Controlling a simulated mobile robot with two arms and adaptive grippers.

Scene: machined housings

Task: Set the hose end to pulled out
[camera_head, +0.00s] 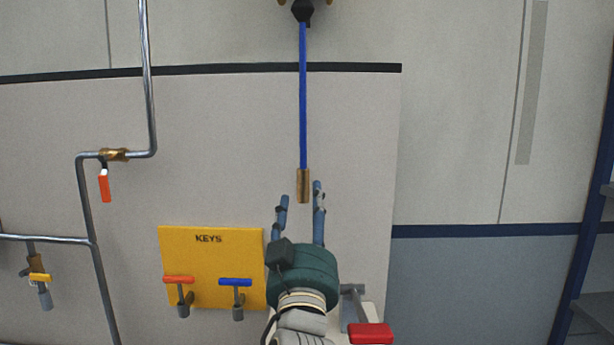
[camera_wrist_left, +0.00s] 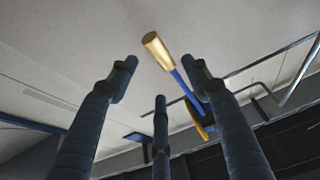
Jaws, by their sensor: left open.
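A blue hose (camera_head: 303,95) hangs straight down from a dark fitting (camera_head: 303,10) at the top of the head view. Its brass hose end (camera_head: 303,186) is at the bottom. My left gripper (camera_head: 301,190) is open and below the hose end, with its fingers pointing up on either side of the brass tip's line. In the left wrist view the brass end (camera_wrist_left: 156,47) shows beyond and between the open fingers (camera_wrist_left: 160,75), with the blue hose (camera_wrist_left: 186,88) running back from it. I see no finger touching it. My right gripper is not in view.
A yellow KEYS board (camera_head: 212,262) with a red-handled key (camera_head: 179,280) and a blue-handled key (camera_head: 236,283) is left of my arm. A metal pipe (camera_head: 148,80) with a red-handled valve (camera_head: 104,185) runs farther left. A blue shelf frame (camera_head: 585,200) stands at the right.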

